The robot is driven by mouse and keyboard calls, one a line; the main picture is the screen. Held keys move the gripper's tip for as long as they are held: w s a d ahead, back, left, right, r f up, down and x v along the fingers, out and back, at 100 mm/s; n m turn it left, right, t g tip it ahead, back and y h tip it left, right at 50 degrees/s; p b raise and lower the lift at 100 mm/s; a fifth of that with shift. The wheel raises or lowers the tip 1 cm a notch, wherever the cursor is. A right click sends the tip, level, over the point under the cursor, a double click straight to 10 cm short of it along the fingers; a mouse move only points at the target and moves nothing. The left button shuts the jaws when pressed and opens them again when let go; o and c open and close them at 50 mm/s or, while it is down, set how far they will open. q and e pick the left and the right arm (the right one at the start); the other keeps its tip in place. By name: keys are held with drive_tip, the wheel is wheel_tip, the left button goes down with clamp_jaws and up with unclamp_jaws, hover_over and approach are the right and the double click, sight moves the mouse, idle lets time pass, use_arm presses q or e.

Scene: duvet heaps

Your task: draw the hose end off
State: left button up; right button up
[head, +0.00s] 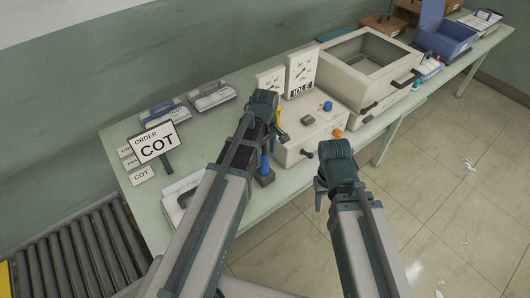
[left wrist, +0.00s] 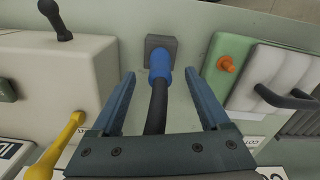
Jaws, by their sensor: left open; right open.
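The blue hose end (left wrist: 160,62) sits at a dark grey block (left wrist: 162,44) on the table, with a black hose (left wrist: 156,108) running from it towards my left gripper. In the left wrist view my left gripper (left wrist: 159,75) is open, one finger on each side of the hose end, with gaps on both sides. In the head view the blue hose end (head: 264,164) shows beside my left arm, and my left gripper (head: 262,108) is above the table; its fingers are mostly hidden. My right gripper (head: 322,190) is open and empty, out past the table's front edge.
A yellow handle (left wrist: 62,142) is close by. A green-based item with an orange knob (left wrist: 226,63) lies on the other side. An ORDER COT sign (head: 156,143) stands left.

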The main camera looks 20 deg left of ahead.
sight(265, 166)
use_arm(q)
wheel_tip(265, 166, down, 8)
drive_tip(key=b, duration=0.6)
drive_tip(key=shift+r, duration=0.25)
drive_tip(key=shift+r, duration=0.1)
drive_tip(key=shift+c, duration=0.2)
clamp_jaws()
